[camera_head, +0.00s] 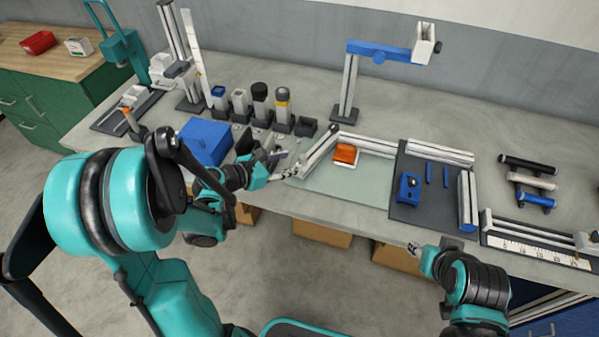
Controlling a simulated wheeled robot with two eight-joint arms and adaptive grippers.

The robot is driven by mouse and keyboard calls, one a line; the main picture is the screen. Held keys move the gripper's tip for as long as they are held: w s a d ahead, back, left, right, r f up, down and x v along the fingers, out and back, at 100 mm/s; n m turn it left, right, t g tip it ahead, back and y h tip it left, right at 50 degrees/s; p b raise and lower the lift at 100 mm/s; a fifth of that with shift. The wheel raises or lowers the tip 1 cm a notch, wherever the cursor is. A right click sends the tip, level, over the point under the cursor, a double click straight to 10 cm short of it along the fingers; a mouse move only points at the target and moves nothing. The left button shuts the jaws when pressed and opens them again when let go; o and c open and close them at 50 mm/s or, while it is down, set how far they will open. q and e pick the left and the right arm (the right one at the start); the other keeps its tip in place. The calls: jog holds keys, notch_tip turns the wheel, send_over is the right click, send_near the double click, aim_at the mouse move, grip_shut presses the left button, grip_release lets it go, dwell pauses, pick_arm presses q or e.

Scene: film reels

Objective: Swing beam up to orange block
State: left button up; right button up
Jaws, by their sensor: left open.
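A silver beam (319,152) runs from a dark round knob (333,129) at the back toward the front left, over a pale green mat (343,180). An orange block (345,154) sits on the mat to the right of this beam, with a visible gap between them. A second silver bar (368,144) lies along the mat's back edge behind the block. My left gripper (287,173) is open beside the beam's near end; I cannot tell whether it touches. My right gripper (412,247) is low in front of the table edge, too small to read.
A blue box (205,141) and several small holders stand left of the mat. A dark tray (420,210) with blue parts lies to its right. A blue-armed stand (348,88) rises behind. A ruler fixture (535,240) is at the far right.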

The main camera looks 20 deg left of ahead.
aim_at(301, 158)
pick_arm(q)
jog(key=shift+w+a+f+n, duration=0.2)
jog(key=shift+f+n, duration=0.1)
jog(key=shift+n, duration=0.3)
jog(key=b+x, duration=0.2)
jog(key=x, duration=0.5)
jog(key=shift+w, duration=0.2)
grip_shut()
